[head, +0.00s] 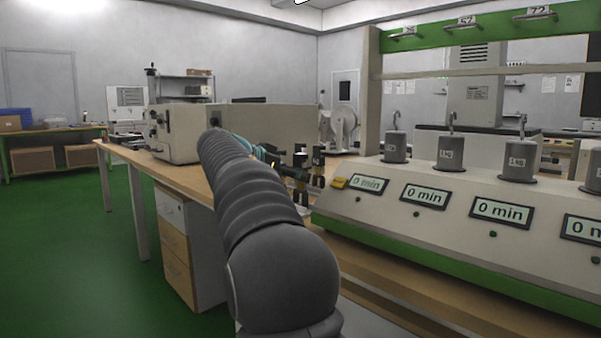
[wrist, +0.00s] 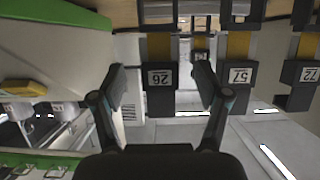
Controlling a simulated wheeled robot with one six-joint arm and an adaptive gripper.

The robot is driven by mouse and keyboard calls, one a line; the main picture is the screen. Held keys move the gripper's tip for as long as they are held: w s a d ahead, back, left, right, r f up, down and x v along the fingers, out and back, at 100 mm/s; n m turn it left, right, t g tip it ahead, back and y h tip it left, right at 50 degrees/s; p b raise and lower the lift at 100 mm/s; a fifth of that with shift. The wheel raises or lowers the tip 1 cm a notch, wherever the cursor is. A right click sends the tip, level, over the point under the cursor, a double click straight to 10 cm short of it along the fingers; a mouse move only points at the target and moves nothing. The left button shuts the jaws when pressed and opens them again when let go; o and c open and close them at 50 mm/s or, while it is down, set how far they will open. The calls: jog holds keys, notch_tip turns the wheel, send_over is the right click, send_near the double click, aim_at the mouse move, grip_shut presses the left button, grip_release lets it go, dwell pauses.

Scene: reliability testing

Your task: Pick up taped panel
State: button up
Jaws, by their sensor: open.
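In the wrist view, several dark blocks with yellow bands hang in a row. The block labelled 26 (wrist: 160,78) sits between the fingers of my gripper (wrist: 160,84), with gaps on both sides. Blocks labelled 57 (wrist: 240,75) and 72 (wrist: 308,74) stand to its right. I cannot tell for certain which part is the taped panel. My gripper is open, and no contact with the block shows. In the head view, my arm hides much of the area around the gripper, near dark and yellow parts (head: 301,166) by the bench.
A grey test machine with several "0 min" displays (head: 426,196) and hooked weights (head: 450,153) stands at the right under a green bar (head: 470,33). A beige box instrument (head: 177,132) stands on the wooden bench at the left. Green floor (head: 80,230) is clear at the left.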

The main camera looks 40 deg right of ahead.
jog(key=x, duration=0.3)
jog(key=c, duration=1.3)
jog(key=shift+r, duration=0.1)
jog(key=shift+c, duration=0.2)
notch_tip(320, 180, up, 18)
jog(key=p, duration=0.7)
